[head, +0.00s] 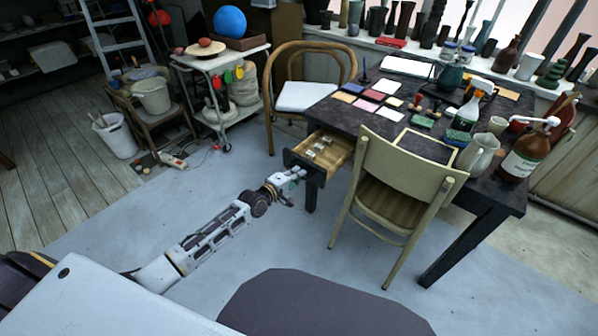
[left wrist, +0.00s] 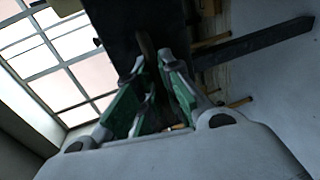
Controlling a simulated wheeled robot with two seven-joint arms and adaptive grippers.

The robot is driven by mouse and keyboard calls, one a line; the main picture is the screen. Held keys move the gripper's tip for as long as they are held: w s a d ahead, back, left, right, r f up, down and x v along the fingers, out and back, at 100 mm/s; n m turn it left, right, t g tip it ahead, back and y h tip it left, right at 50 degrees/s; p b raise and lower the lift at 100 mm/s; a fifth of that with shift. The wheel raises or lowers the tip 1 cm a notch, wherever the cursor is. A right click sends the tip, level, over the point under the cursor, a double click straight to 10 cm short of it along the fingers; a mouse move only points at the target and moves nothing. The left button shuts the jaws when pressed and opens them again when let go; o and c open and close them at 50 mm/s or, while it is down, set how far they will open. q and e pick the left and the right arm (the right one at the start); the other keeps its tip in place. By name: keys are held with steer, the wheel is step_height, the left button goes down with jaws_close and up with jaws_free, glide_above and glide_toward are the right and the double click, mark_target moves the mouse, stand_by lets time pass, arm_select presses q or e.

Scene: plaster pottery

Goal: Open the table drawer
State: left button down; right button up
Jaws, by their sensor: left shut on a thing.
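The table drawer (head: 325,153) is pulled out from the left side of the dark table (head: 400,108). Its inside shows pale wood with several small light items in it. My left gripper (head: 298,173) is at the drawer's dark front (head: 304,166), shut on its handle. In the left wrist view the gripper's green-padded fingers (left wrist: 152,85) close around a thin brownish handle (left wrist: 147,46) on the dark drawer front (left wrist: 135,25). In the head view the gripper hides the handle. My right gripper is in neither view.
A cream chair (head: 408,165) stands close at the table's front, right of the drawer. A wooden armchair (head: 300,92) stands behind the drawer. Bottles and a pitcher (head: 478,155) crowd the table's right end. The floor (head: 240,200) around my left arm is clear.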

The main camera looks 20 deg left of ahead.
arm_select(q)
steer(key=shift+s+a, duration=0.1)
steer(key=shift+s, duration=0.15)
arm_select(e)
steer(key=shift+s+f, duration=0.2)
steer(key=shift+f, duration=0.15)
arm_select(q)
steer(key=c, duration=1.5)
jaws_free()
steer(key=shift+c, duration=0.2)
steer(key=shift+s+a, duration=0.1)
steer(key=shift+s, duration=0.05)
steer(key=v, duration=1.1)
steer(key=shift+s, duration=0.3)
steer(key=shift+a, duration=0.1)
steer(key=shift+m, duration=0.3)
